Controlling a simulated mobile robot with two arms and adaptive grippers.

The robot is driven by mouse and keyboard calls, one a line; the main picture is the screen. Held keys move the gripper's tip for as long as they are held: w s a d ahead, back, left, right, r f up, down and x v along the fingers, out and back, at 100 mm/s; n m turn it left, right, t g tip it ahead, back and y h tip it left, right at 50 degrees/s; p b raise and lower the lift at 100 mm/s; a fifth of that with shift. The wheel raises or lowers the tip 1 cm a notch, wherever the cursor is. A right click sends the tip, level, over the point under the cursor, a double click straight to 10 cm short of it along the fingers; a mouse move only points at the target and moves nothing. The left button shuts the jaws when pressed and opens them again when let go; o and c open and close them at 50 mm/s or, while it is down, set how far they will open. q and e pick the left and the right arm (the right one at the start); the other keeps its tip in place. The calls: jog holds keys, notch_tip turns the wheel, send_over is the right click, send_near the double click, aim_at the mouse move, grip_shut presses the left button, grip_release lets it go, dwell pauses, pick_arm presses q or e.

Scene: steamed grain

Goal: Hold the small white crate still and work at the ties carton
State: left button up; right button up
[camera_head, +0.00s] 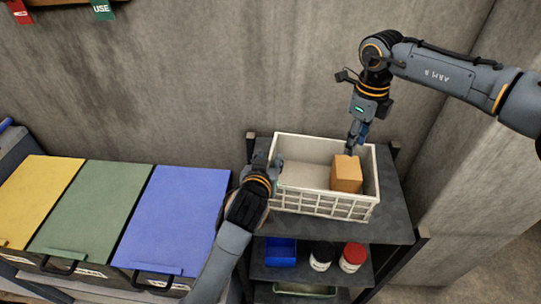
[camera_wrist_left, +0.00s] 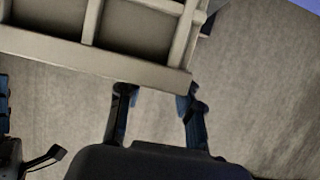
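The white crate (camera_head: 325,204) stands on the top shelf of a dark rack, with slatted sides. An orange-brown carton (camera_head: 346,175) sits inside it, towards the right; its ties cannot be made out. My left gripper (camera_head: 264,166) is at the crate's left end.
Yellow (camera_head: 38,190), green (camera_head: 98,208) and blue (camera_head: 178,210) lidded bins stand to the left. A blue box (camera_head: 280,252) and two jars, white-sided (camera_head: 321,258) and red-lidded (camera_head: 354,255), are on the lower shelf. A concrete wall is behind the rack.

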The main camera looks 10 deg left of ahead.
aim_at(270, 157)
pick_arm(q)
jog(key=shift+x, duration=1.55)
grip_shut()
